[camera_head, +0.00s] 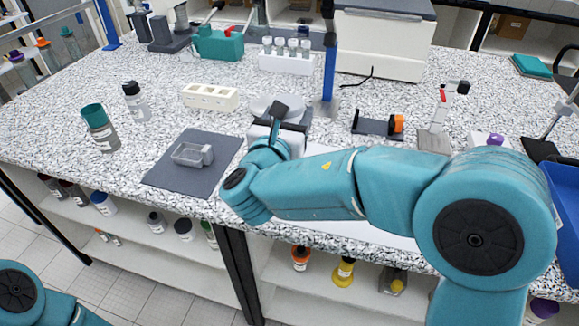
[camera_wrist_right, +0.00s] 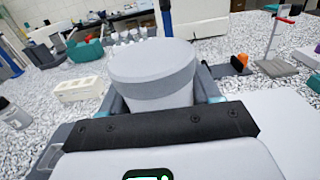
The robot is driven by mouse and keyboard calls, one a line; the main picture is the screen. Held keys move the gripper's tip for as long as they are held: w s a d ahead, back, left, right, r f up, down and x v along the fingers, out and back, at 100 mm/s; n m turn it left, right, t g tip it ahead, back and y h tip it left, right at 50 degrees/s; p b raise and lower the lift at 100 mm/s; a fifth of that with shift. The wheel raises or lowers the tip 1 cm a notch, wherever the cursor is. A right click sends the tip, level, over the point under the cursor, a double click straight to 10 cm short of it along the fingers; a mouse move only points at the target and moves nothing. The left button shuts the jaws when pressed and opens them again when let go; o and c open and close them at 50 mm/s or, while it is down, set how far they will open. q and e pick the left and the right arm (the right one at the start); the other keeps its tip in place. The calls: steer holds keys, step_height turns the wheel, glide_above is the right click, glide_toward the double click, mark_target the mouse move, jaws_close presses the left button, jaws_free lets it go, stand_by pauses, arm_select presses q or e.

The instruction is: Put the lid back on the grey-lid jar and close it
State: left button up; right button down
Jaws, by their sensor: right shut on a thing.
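My right gripper (camera_wrist_right: 160,103) is shut on a pale grey round piece (camera_wrist_right: 150,65), which I take for the grey lid. It has a broad flat top and a narrower lower part between the fingers. In the head view the piece (camera_head: 271,106) shows just behind my right gripper (camera_head: 280,128), above the worktop. The gripper and wrist hide what is under it, so I cannot tell whether a jar is below or whether they touch. My left gripper is out of view; only part of my left arm shows at the lower left.
A dark mat (camera_head: 160,176) bears a clear box (camera_head: 192,154). A blue post (camera_head: 329,72) stands close behind; an orange-ended device (camera_head: 377,124) is to the right.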

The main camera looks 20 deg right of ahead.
step_height(320, 180, down, 8)
steer(key=shift+r, duration=0.1)
step_height(320, 180, down, 4)
steer(key=shift+f+b, duration=0.2)
steer(key=shift+b, duration=0.2)
steer(key=shift+s, duration=0.1)
steer(key=shift+f, duration=0.15)
steer(key=shift+c, duration=1.1)
jaws_free()
